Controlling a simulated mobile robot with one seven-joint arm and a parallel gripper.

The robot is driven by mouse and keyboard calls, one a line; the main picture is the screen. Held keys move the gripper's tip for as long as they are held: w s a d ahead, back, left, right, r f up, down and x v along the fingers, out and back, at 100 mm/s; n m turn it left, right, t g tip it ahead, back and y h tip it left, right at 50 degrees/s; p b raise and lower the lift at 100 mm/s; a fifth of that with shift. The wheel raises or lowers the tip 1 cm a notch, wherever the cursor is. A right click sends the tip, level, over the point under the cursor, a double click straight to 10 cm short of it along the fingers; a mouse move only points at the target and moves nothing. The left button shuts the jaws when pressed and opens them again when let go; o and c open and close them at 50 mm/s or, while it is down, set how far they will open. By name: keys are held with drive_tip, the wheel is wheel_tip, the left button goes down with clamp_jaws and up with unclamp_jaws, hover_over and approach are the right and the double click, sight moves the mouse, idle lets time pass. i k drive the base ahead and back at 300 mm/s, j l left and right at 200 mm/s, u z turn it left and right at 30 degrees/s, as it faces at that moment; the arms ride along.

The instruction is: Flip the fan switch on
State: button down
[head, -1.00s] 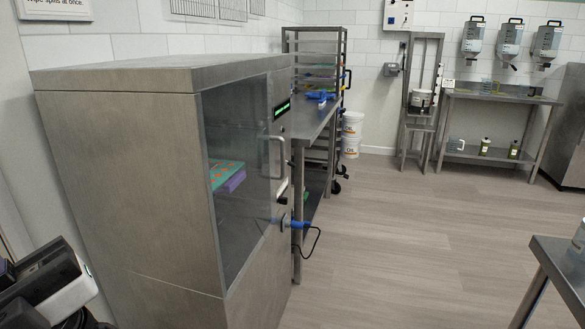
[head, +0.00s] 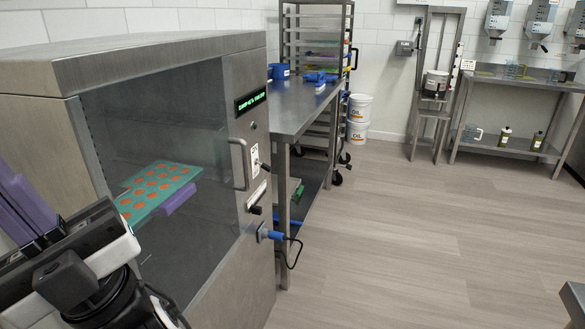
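A steel cabinet (head: 60,57) with a large glass door fills the left of the head view. Its right front panel carries a lit green display (head: 251,101), a door handle (head: 239,165), and a white plate with a small dark lever (head: 257,161). Below are a white label and a dark knob (head: 255,210). I cannot read which control is the fan switch. My gripper (head: 28,215) is at the lower left edge, in front of the cabinet and well apart from the panel. Purple parts show at its end; its fingertips are not clear.
Behind the glass lies a teal tray with orange rounds (head: 159,186). A blue plug (head: 276,236) with a black cable sticks out below the controls. A steel table (head: 300,108) and a rack stand beyond. The floor (head: 400,250) to the right is clear.

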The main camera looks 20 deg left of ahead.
sight(264, 166)
drive_tip(key=i+l, duration=0.1)
drive_tip(key=i, duration=0.4)
drive_tip(key=i+l+z, duration=0.15)
drive_tip(key=i, duration=0.35)
drive_tip(key=i+j, duration=0.1)
drive_tip(key=j, duration=0.65)
